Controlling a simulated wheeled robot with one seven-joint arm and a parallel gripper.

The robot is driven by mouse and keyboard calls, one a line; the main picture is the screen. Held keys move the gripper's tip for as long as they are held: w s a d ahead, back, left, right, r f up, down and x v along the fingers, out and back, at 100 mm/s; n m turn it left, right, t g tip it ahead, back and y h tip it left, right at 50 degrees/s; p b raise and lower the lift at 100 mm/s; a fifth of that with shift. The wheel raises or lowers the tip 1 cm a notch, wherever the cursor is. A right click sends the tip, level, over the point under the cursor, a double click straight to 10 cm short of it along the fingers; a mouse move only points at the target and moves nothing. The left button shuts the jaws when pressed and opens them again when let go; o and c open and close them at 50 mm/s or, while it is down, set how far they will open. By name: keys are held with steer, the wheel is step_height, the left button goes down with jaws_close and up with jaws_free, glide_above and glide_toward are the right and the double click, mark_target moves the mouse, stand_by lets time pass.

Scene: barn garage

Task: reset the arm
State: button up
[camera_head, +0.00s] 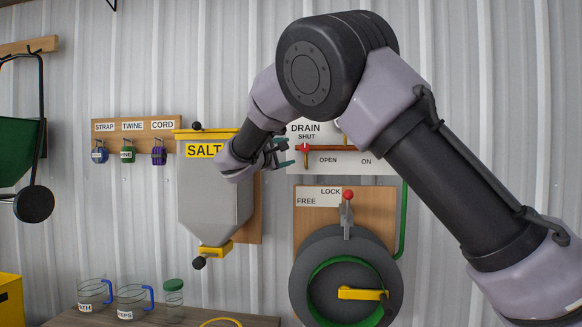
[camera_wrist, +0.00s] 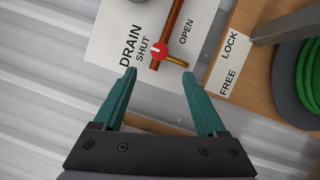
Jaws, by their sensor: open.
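My arm reaches in from the right in the head view and bends down toward the wall. My gripper (camera_head: 283,154) is beside the salt hopper, in front of the left part of the drain panel, and partly hidden by my wrist. In the wrist view my gripper (camera_wrist: 158,84) shows two green fingers spread apart with nothing between them. The drain valve's red knob (camera_wrist: 159,50) and brass handle (camera_wrist: 176,61) lie just beyond the fingertips. I cannot tell whether a finger touches them.
A grey salt hopper (camera_head: 212,205) hangs left of the drain panel (camera_head: 365,163). Below the panel are a lock lever with a red ball (camera_head: 348,195) and a round reel (camera_head: 305,268). Jars (camera_head: 133,302) stand on a wooden bench (camera_head: 255,321). Hooks with spools (camera_head: 127,155) are at left.

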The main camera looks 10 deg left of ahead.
steer(key=s+d+f+m+g, duration=0.2)
steer(key=d+f+m+g, duration=0.15)
steer(key=d, duration=0.65)
steer(key=s+d+f+m+g+y, duration=0.1)
steer(key=d+f+m+g, duration=0.2)
steer(key=d, duration=0.7)
steer(key=s+d+f+m+g, duration=0.2)
steer(key=d+m+g, duration=0.15)
steer(key=d, duration=0.75)
steer(key=s+d+f+m+g+y, duration=0.1)
steer(key=s+d+m+g+y, duration=0.35)
steer(key=s, duration=1.05)
steer(key=s+m+t+y, duration=0.4)
steer(key=s+m, duration=0.2)
steer(key=s, duration=0.7)
steer(key=shift+s+f, duration=0.15)
steer(key=shift+f, duration=0.05)
